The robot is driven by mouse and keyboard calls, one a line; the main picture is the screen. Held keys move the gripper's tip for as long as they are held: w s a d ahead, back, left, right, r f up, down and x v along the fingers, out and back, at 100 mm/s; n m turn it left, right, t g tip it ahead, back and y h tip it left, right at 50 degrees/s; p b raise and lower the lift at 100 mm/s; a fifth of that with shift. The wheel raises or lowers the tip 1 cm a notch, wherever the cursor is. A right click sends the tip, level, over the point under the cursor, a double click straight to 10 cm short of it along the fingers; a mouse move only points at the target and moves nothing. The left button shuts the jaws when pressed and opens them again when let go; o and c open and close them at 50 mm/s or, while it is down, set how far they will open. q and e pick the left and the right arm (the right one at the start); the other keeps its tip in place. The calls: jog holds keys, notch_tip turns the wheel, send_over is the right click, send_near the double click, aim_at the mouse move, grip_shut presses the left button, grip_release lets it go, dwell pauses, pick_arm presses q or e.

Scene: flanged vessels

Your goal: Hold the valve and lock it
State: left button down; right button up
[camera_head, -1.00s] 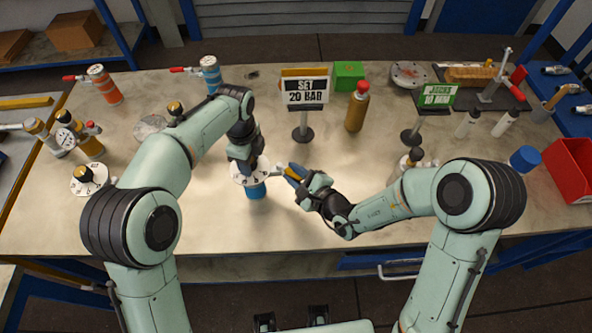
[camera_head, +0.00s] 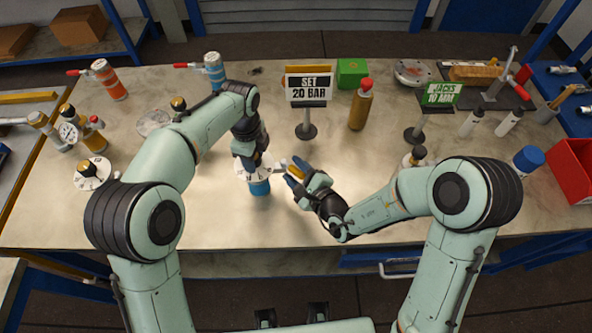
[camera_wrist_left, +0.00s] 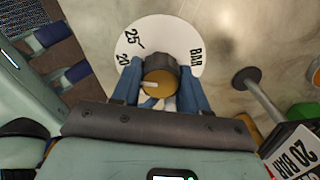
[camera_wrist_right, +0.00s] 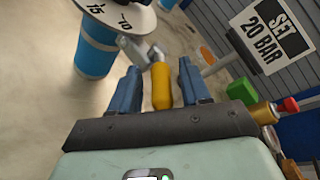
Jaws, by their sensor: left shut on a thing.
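The valve has a blue body (camera_head: 260,188) and a white dial disc (camera_head: 245,174), and stands upright on the table. In the left wrist view the dial (camera_wrist_left: 185,32) reads 20, 25 and BAR. My left gripper (camera_head: 250,163) is shut on the dark and brass knob (camera_wrist_left: 160,78) above the dial. A lever with a yellow handle (camera_wrist_right: 161,86) sticks out from the valve's side on a grey metal link (camera_wrist_right: 138,50). My right gripper (camera_wrist_right: 158,82) is open, its blue fingers either side of the handle with gaps. The right wrist view shows 10 and 15 on the dial.
A "SET 20 BAR" sign (camera_head: 308,88) stands behind the valve. Other valves (camera_head: 92,172) stand on the left. A brown bottle (camera_head: 360,106) and a "JACKS 10 MM" sign (camera_head: 442,94) stand to the right. The table front is clear.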

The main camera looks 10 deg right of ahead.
aim_at(295, 170)
notch_tip(295, 170, up, 8)
jog(key=shift+a+f, duration=0.1)
jog(key=shift+r, duration=1.15)
